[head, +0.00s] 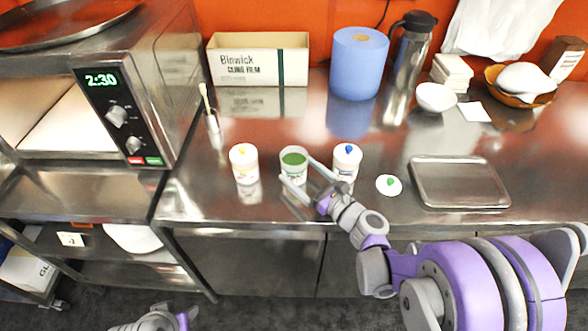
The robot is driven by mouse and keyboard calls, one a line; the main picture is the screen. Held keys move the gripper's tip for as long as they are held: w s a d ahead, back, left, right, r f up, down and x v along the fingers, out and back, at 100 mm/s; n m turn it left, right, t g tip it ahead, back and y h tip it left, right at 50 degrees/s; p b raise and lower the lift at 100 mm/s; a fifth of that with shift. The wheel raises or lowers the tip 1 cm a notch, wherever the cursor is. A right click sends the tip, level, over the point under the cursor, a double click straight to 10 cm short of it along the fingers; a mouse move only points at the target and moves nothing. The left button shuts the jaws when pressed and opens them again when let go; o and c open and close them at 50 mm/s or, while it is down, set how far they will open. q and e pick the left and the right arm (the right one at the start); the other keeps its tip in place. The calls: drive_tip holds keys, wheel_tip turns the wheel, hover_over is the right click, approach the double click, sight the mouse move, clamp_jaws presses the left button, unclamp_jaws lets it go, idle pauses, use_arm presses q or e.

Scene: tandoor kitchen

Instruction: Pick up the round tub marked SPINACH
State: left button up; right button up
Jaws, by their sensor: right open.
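A round white tub (293,177) with green contents and no lid stands on the steel counter, in the middle of three tubs. Its lettering is too small to read. A loose white lid (389,185) with a green mark lies on the counter further right. My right gripper (297,169) is open at the middle tub, one finger across its front and the other at its right side. I cannot tell whether the fingers touch it. Part of my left gripper (182,318) shows low at the bottom edge, away from the counter; its jaws are unclear.
A tub with a yellow-marked lid (244,166) stands left, and one with a blue-marked lid (346,164) stands close right, near my right finger. A shallow metal tray (459,204) lies right. A cling film box (257,62), blue roll (358,66) and steel flask (408,62) stand behind.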

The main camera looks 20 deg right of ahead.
sight(287, 160)
drive_tip(key=x, duration=0.6)
drive_tip(key=c, duration=1.4)
